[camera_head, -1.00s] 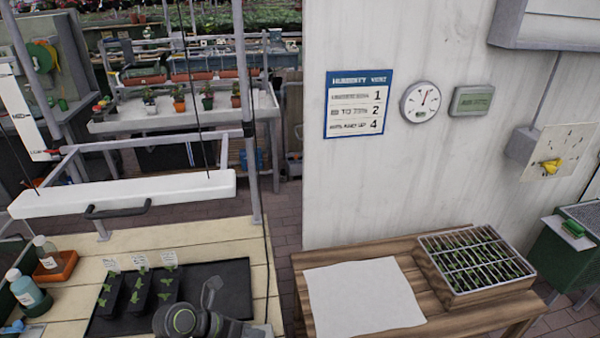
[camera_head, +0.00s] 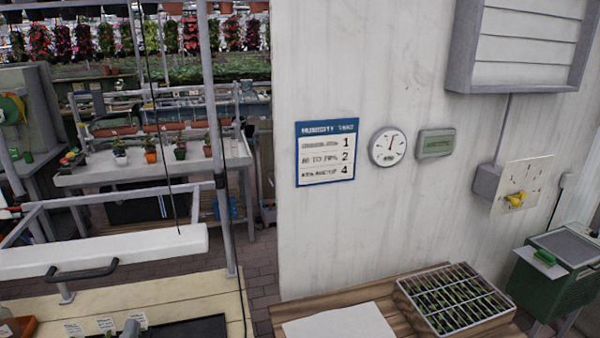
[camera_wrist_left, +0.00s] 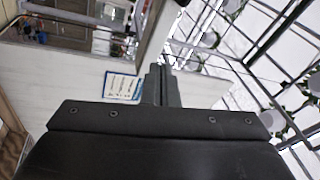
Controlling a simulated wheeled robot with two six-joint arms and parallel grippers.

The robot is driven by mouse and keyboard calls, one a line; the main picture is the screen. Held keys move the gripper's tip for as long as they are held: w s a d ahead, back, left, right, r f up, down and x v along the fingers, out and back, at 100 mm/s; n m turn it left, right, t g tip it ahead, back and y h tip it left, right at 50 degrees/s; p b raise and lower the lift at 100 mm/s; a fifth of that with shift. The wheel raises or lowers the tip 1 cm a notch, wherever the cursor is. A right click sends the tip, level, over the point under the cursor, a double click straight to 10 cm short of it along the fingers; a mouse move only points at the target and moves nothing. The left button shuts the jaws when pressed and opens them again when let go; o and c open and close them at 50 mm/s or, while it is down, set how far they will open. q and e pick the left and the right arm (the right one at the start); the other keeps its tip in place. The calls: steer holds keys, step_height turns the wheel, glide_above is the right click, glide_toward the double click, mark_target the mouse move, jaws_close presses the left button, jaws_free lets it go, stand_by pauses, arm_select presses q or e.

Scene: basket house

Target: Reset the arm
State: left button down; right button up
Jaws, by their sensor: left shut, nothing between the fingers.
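My left gripper (camera_wrist_left: 160,72) shows in the left wrist view as two dark fingers held together, with nothing between them. It points up toward the white wall and the roof frame, clear of any object. My right gripper is in neither view.
A wooden table with white paper (camera_head: 338,322) and a seedling tray (camera_head: 457,298) stands at lower right. A white bar with a black handle (camera_head: 82,272) hangs over the left bench. A humidity sign (camera_head: 325,153), a gauge (camera_head: 388,146) and a yellow knob (camera_head: 516,200) are on the wall.

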arm_select(q)
steer(key=s+a+f+n+g+y, duration=0.4)
steer(key=s+a+f+n+g, duration=0.3)
steer(key=s+f+n+g, duration=0.4)
steer(key=s+d+f+n+g+h, duration=0.3)
steer(key=s+d+f+g+h, duration=0.3)
steer(key=s, duration=0.6)
step_height(320, 180, down, 29)
steer(key=g+b, duration=0.1)
steer(key=b, duration=0.3)
steer(key=s+f+b, duration=0.1)
steer(key=s+f, duration=0.6)
steer(key=f, duration=0.3)
steer(key=s+f+g+b, duration=0.1)
steer(key=s+f+b, duration=0.1)
steer(key=s+f, duration=0.5)
step_height(320, 180, down, 3)
steer(key=shift+s+d+f+g+b, duration=0.1)
steer(key=shift+s+d+g+b, duration=0.15)
steer(key=shift+s+g+b, duration=0.1)
